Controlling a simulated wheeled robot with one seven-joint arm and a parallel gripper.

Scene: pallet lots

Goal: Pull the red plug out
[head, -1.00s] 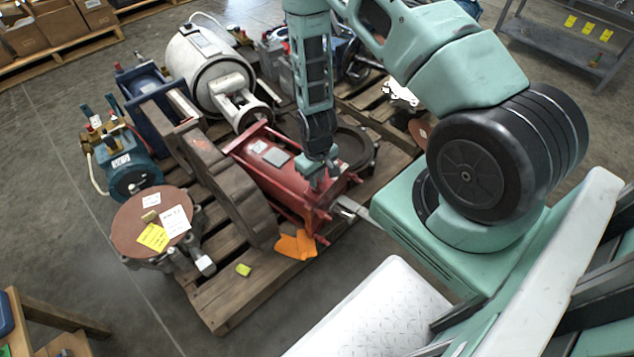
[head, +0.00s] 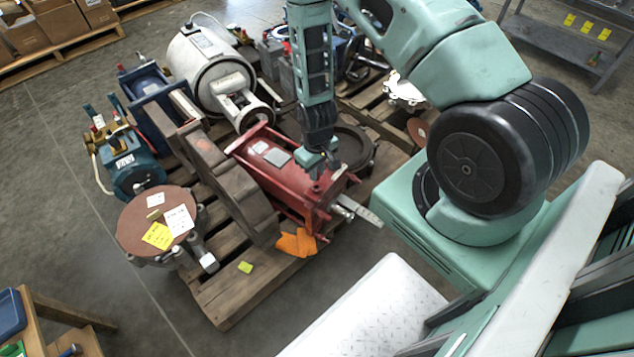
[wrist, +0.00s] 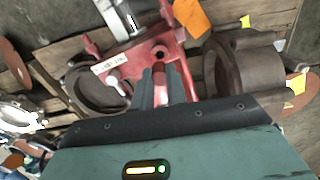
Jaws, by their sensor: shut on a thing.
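The red hydraulic cylinder (head: 262,160) lies on a wooden pallet. My gripper (head: 317,172) is just above its near end, pointing down. In the wrist view my gripper (wrist: 160,98) is shut on the red plug (wrist: 161,84), which shows as a red strip between the two grey fingers. A dark round hole (wrist: 159,53) lies open in the cylinder's red end block, just beyond the fingertips. The plug appears clear of this hole; its lower end is hard to make out. A pale fitting (wrist: 116,80) sits beside the hole, near a white label.
A brown cast housing (head: 225,180) stands close on the left, and a dark round flange (head: 352,148) lies on the right. A metal rod end (head: 357,211) juts out towards my base.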

